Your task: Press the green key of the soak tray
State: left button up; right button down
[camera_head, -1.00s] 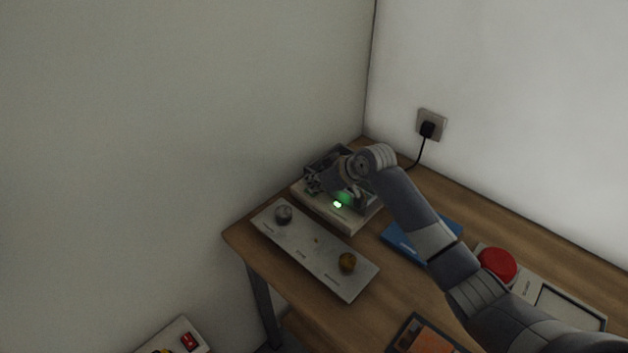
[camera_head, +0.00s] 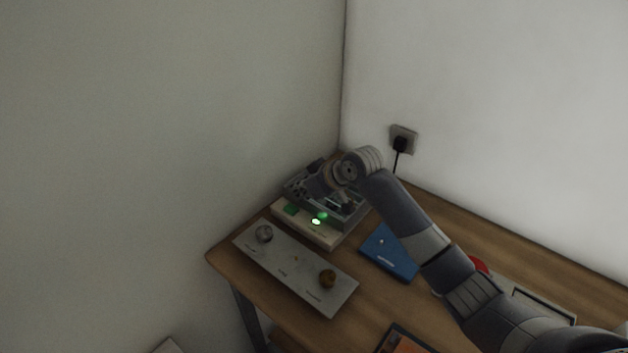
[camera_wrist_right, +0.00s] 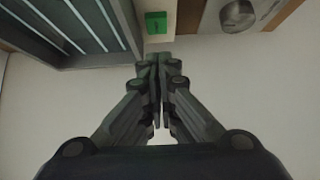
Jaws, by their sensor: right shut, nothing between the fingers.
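The soak tray is a grey ribbed tray (camera_head: 352,217) on a cream base (camera_head: 327,240) in the back corner of the table. Its green key (camera_head: 291,209) is on the left part of the base's front strip. A lit green lamp (camera_head: 316,221) glows to its right. My right gripper (camera_head: 316,168) is over the tray, its fingers partly lost against it. In the wrist view my right gripper (camera_wrist_right: 158,58) is shut and empty, and the green key (camera_wrist_right: 156,22) shows just beyond the fingertips. I cannot tell the gap. My left gripper is not in view.
A grey panel with a silver knob (camera_head: 264,233) and a brass knob (camera_head: 327,278) lies in front of the tray. A blue box (camera_head: 390,252) is to the right. My arm partly covers a red button (camera_head: 480,264). A wall socket (camera_head: 402,140) is behind.

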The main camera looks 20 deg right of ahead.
jog(key=v, duration=0.6)
jog(key=shift+r+b, duration=0.3)
jog(key=shift+b, duration=0.15)
